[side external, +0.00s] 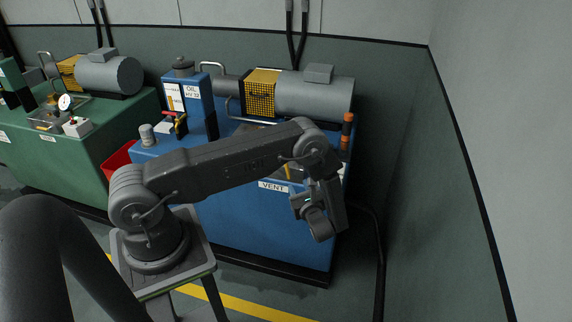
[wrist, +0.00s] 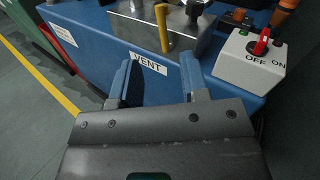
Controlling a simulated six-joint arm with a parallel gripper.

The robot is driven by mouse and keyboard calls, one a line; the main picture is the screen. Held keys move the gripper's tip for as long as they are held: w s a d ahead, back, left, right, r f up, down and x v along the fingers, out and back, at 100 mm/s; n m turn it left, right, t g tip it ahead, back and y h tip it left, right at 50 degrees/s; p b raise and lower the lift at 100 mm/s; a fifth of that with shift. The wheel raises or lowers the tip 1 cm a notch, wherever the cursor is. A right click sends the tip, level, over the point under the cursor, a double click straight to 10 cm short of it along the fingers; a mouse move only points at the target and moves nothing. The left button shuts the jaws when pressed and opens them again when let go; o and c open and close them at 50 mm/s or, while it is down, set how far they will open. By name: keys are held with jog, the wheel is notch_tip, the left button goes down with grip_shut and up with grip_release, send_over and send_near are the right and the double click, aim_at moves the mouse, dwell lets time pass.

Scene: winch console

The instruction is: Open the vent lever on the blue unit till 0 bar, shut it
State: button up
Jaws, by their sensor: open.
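The blue unit (side external: 240,225) stands behind my arm in the side external view, with a VENT label (side external: 272,186) on its front. The label also shows in the wrist view (wrist: 148,63). Above it, a yellow lever (wrist: 163,28) stands upright at a metal block (wrist: 200,42) on the unit's top edge. My gripper (wrist: 155,76) is open and empty, its fingers spread either side of the label in the picture, nearer the camera than the lever and apart from it. My arm hides most of the block in the side external view. No gauge reading for the blue unit can be seen.
A white switch box (wrist: 245,62) with a red knob, marked OFF and ON, sits right of the block. A red-handled valve (side external: 178,120) and oil tank (side external: 188,95) are at the unit's left. A green unit (side external: 100,140) with a gauge stands further left.

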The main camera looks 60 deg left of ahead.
jog(key=w+a, duration=0.1)
jog(key=a, duration=0.8)
jog(key=w+a, duration=0.1)
jog(key=a, duration=0.3)
jog(key=shift+w+a+f, duration=0.2)
jog(key=shift+w+a, duration=0.05)
jog(key=shift+w, duration=0.05)
jog(key=shift+c, duration=0.5)
grip_shut()
